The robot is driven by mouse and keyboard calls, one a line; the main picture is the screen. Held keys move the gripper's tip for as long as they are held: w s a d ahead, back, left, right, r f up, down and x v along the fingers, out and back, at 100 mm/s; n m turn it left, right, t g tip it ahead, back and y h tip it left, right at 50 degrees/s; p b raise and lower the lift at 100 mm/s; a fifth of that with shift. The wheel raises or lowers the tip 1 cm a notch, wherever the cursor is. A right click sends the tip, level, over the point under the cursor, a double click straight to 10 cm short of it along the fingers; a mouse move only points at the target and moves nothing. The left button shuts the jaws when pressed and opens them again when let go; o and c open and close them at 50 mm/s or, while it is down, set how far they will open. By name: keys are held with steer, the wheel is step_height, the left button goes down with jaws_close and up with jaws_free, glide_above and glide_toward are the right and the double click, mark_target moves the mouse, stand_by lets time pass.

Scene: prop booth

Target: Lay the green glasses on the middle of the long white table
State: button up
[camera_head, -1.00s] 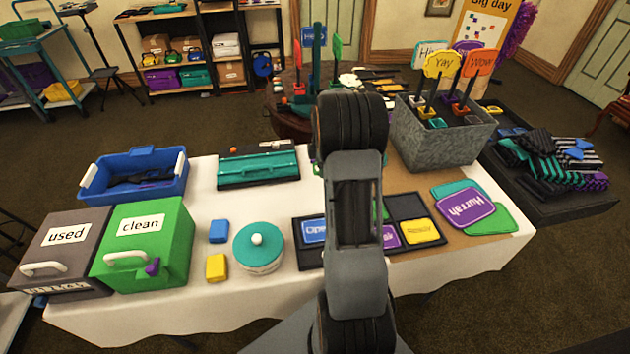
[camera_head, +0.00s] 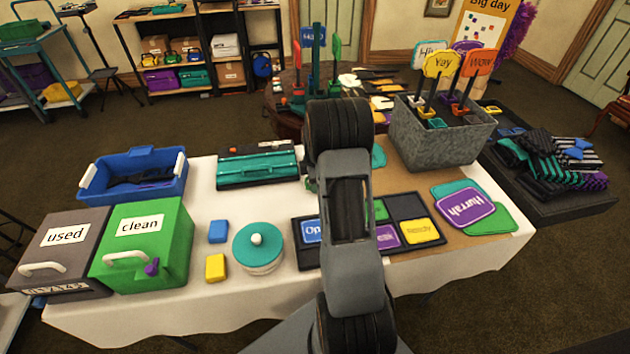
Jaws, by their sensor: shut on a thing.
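The long white table (camera_head: 207,192) stands in front of me, its cloth hanging down at the front edge. I cannot make out the green glasses anywhere. A small green sliver (camera_head: 311,185) shows at the left edge of my arm, too little of it to name. My arm rises through the middle of the view and covers part of the table. My gripper is hidden behind it, so neither its fingers nor anything between them can be seen.
Along the table stand a blue bin (camera_head: 135,177), used box (camera_head: 60,250), clean box (camera_head: 145,245), teal toolbox (camera_head: 258,172), round teal-lidded tin (camera_head: 258,249), compartment tray (camera_head: 406,207) and grey sign tub (camera_head: 440,145). Bare cloth lies between the toolbox and tin.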

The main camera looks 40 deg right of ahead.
steer(key=shift+f, duration=0.15)
steer(key=o, duration=0.9)
step_height(320, 180, up, 12)
steer(key=f, duration=0.1)
steer(key=s+a+r+m, duration=0.2)
steer(key=a+r+m, duration=0.1)
steer(key=a+r, duration=0.4)
steer(key=shift+s+a+r+m+t+p, duration=0.15)
steer(key=shift+s+a+m+t, duration=0.4)
steer(key=shift+s+a+m, duration=1.65)
steer(key=shift+s+a+r+m+t+p, duration=0.15)
steer(key=shift+s+a+m+t, duration=0.65)
steer(key=shift+s+a, duration=2.35)
steer(key=shift+s+a+r+m+t, duration=0.25)
steer(key=shift+s+a+m, duration=1.65)
steer(key=shift+s+a, duration=0.8)
steer(key=shift+w+a, duration=0.15)
steer(key=shift+w, duration=0.05)
